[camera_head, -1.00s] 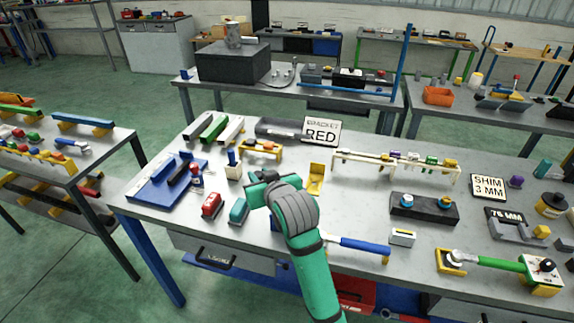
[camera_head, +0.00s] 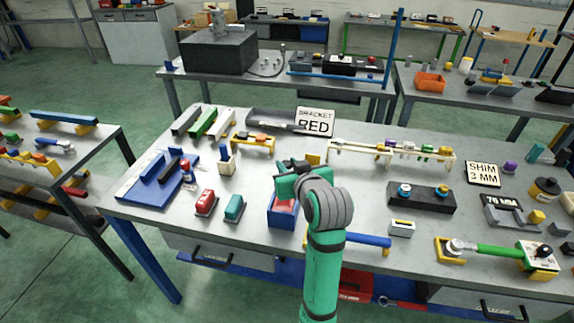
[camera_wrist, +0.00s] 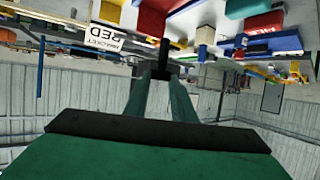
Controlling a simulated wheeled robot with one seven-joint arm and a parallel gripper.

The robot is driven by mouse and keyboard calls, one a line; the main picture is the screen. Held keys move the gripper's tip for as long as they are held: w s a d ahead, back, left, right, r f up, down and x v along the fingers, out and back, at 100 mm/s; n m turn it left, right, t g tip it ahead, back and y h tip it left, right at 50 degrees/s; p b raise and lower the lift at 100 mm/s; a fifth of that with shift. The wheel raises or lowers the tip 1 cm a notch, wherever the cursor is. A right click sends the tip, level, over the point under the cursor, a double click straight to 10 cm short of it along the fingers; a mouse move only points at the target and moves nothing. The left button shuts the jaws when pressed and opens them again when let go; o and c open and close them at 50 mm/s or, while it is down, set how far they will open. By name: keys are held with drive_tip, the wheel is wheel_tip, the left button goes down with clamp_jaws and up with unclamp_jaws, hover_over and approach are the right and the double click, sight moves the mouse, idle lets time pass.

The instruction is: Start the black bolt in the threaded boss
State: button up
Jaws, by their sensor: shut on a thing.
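In the wrist view my gripper (camera_wrist: 162,76) is shut on a slim black piece that looks like the black bolt (camera_wrist: 165,50). The bolt sticks out past the fingertips, and its far end shows against the bench items. In the head view my gripper (camera_head: 292,178) is over the middle of the bench, above a blue bin (camera_head: 281,220) with red inside. The bolt is too small or hidden to make out there. I cannot clearly pick out the threaded boss. A blue fixture (camera_head: 140,189) with a dark bar stands at the left of the bench.
Red (camera_head: 205,203) and teal (camera_head: 234,207) blocks stand left of the bin. A yellow rack (camera_head: 255,141), a long cream rack (camera_head: 350,152) and a "BRACKET RED" sign (camera_head: 315,121) stand behind. A black block with knobs (camera_head: 420,196) is at right.

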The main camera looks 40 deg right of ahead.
drive_tip(key=shift+f, duration=3.3)
drive_tip(key=shift+a, duration=0.1)
drive_tip(key=shift+w+f, duration=0.1)
drive_tip(key=shift+f, duration=0.95)
drive_tip(key=shift+f, duration=0.25)
drive_tip(key=shift+f, duration=0.9)
drive_tip(key=o, duration=1.1)
